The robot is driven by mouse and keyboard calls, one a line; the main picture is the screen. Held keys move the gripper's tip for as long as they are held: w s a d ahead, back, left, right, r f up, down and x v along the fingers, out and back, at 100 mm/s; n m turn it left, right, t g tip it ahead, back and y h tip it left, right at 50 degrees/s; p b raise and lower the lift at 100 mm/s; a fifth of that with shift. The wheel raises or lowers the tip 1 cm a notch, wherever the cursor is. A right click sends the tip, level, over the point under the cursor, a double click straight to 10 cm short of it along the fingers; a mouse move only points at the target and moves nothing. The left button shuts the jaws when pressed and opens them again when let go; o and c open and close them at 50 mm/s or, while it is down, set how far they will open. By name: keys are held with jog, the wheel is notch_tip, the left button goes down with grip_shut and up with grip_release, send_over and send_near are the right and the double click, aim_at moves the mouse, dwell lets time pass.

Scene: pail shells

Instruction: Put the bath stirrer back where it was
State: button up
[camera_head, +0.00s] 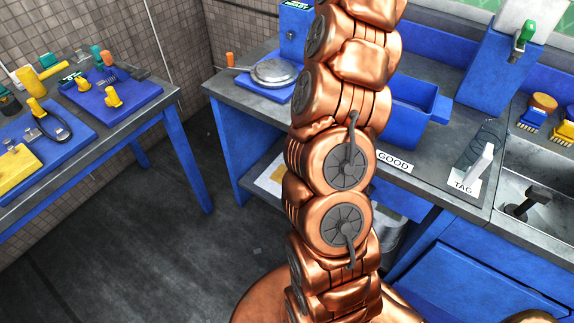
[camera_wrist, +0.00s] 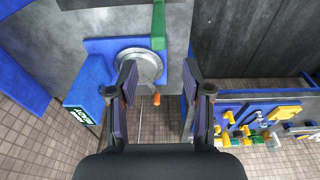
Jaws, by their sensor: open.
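I cannot tell for certain which thing is the bath stirrer. A green bar (camera_wrist: 158,25) shows in the wrist view, its near end by the right edge of a round metal disc (camera_wrist: 148,66); my arm seems to hide the bar in the head view. The disc lies on a blue board and also shows in the head view (camera_head: 274,72). A dark tool-like thing (camera_head: 528,203) sits in the sink at the right. My gripper (camera_wrist: 158,82) is open in the wrist view, its fingers apart with nothing between them. The head view does not show its fingertips.
A blue post with a label (camera_head: 293,30) stands behind the disc, near an orange upright piece (camera_head: 230,60). A blue bin (camera_head: 415,105), GOOD and TAG cards and a sink (camera_head: 535,165) are on the bench. A side table (camera_head: 165,98) holds several tools.

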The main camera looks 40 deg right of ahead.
jog(key=s+a+f+g, duration=0.1)
jog(key=s+a, duration=0.1)
jog(key=a, duration=1.1)
jog(key=s+a+f, duration=0.1)
jog(key=s+a, duration=0.2)
jog(key=a, duration=1)
jog(key=s+a+f+m+g, duration=0.1)
jog(key=s+a+f, duration=0.3)
jog(key=s, duration=0.4)
jog(key=s+a+f+m, duration=0.1)
jog(key=s+a+f, duration=0.2)
jog(key=s+f, duration=0.2)
jog(key=s+a+f+m+g, duration=0.1)
jog(key=s+a+f, duration=0.3)
jog(key=s, duration=0.6)
jog(key=shift+s+a+f+g, duration=0.3)
jog(key=shift+s+f, duration=0.05)
jog(key=shift+f, duration=0.35)
